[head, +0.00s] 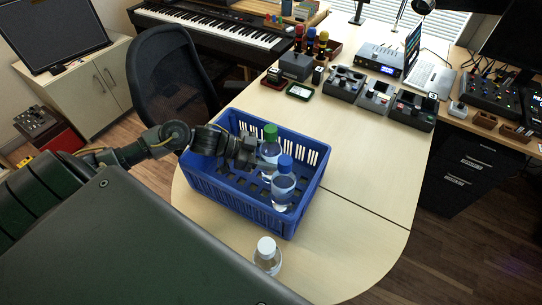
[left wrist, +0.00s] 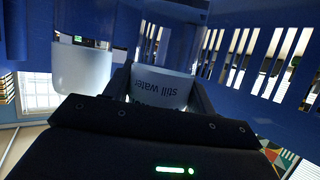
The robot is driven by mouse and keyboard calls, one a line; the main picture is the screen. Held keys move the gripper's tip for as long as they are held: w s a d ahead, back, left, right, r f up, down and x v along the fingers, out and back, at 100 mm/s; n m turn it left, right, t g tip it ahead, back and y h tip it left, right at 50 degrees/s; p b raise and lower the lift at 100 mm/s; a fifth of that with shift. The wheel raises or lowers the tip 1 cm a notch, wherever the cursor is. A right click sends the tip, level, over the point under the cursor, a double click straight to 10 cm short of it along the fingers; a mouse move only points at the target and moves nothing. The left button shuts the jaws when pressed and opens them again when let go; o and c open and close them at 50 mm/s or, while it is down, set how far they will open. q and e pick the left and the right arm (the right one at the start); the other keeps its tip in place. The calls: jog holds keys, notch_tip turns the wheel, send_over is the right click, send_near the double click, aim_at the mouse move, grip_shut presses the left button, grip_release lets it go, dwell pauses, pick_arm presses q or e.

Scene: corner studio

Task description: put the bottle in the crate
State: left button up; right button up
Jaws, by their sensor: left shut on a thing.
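A blue slatted crate (head: 238,206) stands on the pale desk; its wall also fills much of the left wrist view (left wrist: 223,28). A clear bottle with a green cap (head: 270,149) is upright inside the crate's outline. My left gripper (head: 254,160) reaches over the crate's left side and is shut on this bottle; its "still water" label shows between the fingers in the left wrist view (left wrist: 160,87). A blue-capped bottle (head: 283,188) stands beside it in the crate. A white-capped bottle (head: 267,259) stands on the desk in front of the crate. My right gripper is out of view.
An office chair (head: 172,75) is at the left behind the crate. Black boxes (head: 376,97), a laptop (head: 428,75) and small figures (head: 311,38) stand at the back of the desk (head: 365,180). The desk right of the crate is clear.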

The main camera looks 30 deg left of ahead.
pick_arm(q)
jog(key=shift+f, duration=0.1)
jog(key=shift+f, duration=0.1)
jog(key=o, duration=1.4)
jog(key=v, duration=0.7)
jog(key=shift+s+a+b, duration=0.15)
jog(key=shift+b, duration=0.3)
